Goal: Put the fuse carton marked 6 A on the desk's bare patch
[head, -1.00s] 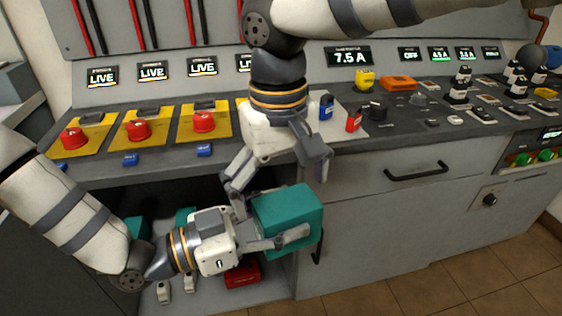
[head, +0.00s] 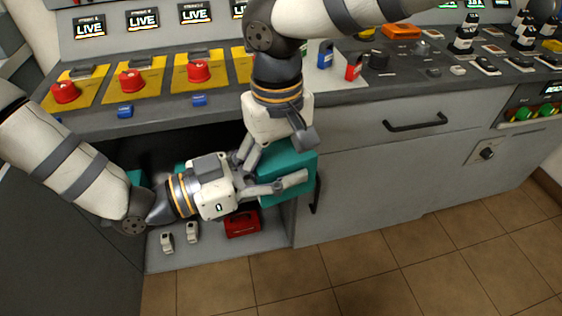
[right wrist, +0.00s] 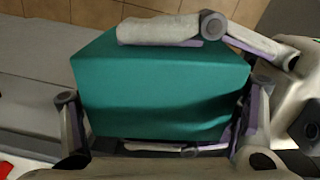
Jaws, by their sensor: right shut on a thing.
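A teal carton (head: 278,158) is held in front of the open cabinet, below the desk edge. No marking on it is readable. It fills the middle of the right wrist view (right wrist: 160,90). My left gripper (head: 283,168) has its fingers along the carton's near and far sides and appears shut on it. My right gripper (head: 274,155) comes down from above and is shut on the carton's other two sides; its fingertips are partly hidden. The grey desk (head: 405,85) has bare surface near its front edge; the right arm hides part of its top.
Red buttons on yellow plates (head: 131,81) stand on the desk's left. Small blue (head: 325,54) and red (head: 354,67) items and black-and-white devices (head: 464,40) are on its right. A red box (head: 241,223) sits in the cabinet. A drawer handle (head: 415,125) projects. The floor (head: 400,255) is clear.

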